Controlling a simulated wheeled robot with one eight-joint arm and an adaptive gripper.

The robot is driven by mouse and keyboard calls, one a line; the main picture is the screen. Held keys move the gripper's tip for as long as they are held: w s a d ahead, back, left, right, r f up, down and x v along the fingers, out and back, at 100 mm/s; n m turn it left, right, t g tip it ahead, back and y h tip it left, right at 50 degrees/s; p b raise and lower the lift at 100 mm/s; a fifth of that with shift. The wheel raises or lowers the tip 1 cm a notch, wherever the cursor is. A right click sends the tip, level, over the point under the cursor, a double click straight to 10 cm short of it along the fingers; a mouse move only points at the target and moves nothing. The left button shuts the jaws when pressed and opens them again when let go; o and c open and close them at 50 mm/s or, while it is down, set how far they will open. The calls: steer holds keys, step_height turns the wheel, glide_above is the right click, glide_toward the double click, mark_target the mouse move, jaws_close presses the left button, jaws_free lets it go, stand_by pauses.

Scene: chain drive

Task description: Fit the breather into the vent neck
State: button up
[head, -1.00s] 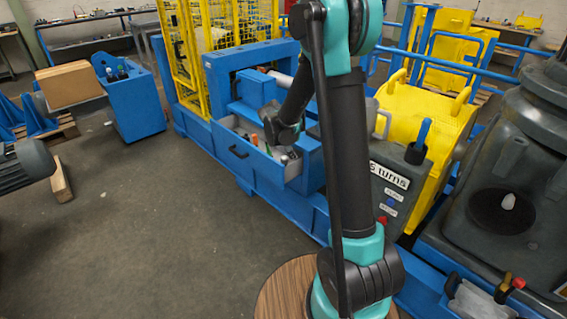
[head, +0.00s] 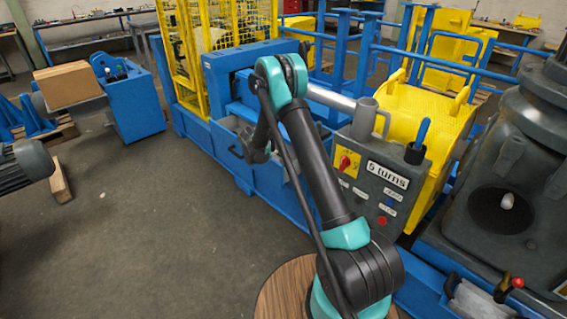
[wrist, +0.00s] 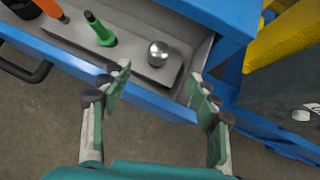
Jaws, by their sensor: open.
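In the wrist view a small, round, shiny metal piece (wrist: 158,50), which looks like the breather, stands on a grey strip in the open drawer (wrist: 195,75). My gripper (wrist: 160,84) is open and empty over the drawer's front edge, its fingers apart and pointing towards the metal piece without touching it. In the head view my gripper (head: 256,152) is over the drawer, and my arm hides much of the drawer. I cannot identify the vent neck for sure; a pale stub (head: 508,201) shows on the dark housing (head: 480,235) at the right.
The drawer handle (wrist: 28,72) juts out in front. A grey control box marked "5 turns" (head: 375,195) and a yellow guard (head: 430,120) stand right of the drawer.

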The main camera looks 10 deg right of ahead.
mark_target(284, 163)
steer(key=x, duration=1.1)
steer(key=shift+d+f, duration=0.1)
steer(key=shift+f, duration=0.1)
steer(key=c, duration=1.3)
steer(key=shift+r, duration=0.15)
